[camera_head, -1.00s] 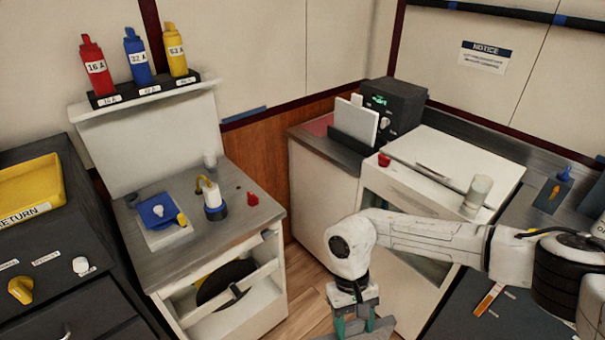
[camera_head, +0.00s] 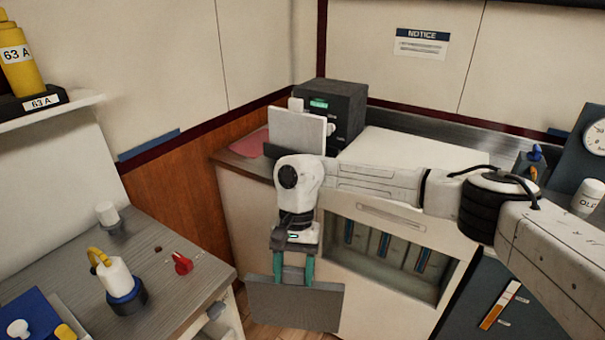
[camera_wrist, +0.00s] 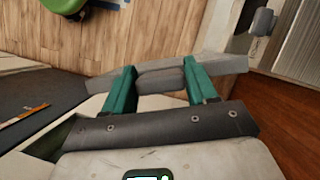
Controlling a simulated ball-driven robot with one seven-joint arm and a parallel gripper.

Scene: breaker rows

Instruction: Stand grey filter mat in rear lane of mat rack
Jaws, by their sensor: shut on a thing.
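My gripper (camera_head: 293,278) has its green fingers shut on the grey filter mat (camera_head: 300,308). The mat hangs below the fingers as a wide flat panel, in front of the white cabinet. In the wrist view the gripper (camera_wrist: 160,80) pinches the mat (camera_wrist: 228,66), seen nearly edge-on as a grey strip. The dark mat rack (camera_head: 276,152) stands on the counter at the back, beyond and above my gripper. A white mat (camera_head: 297,132) stands upright in it, with a small pale piece behind. My arm hides the rack's lower front, and its lanes cannot be told apart.
A black box with a green display (camera_head: 345,105) stands right behind the rack. A reddish sheet (camera_head: 252,143) lies left of it. The cabinet's open bay (camera_head: 385,255) is to the right. A workbench (camera_head: 165,275) with a white-and-blue bottle (camera_head: 122,282) is at left.

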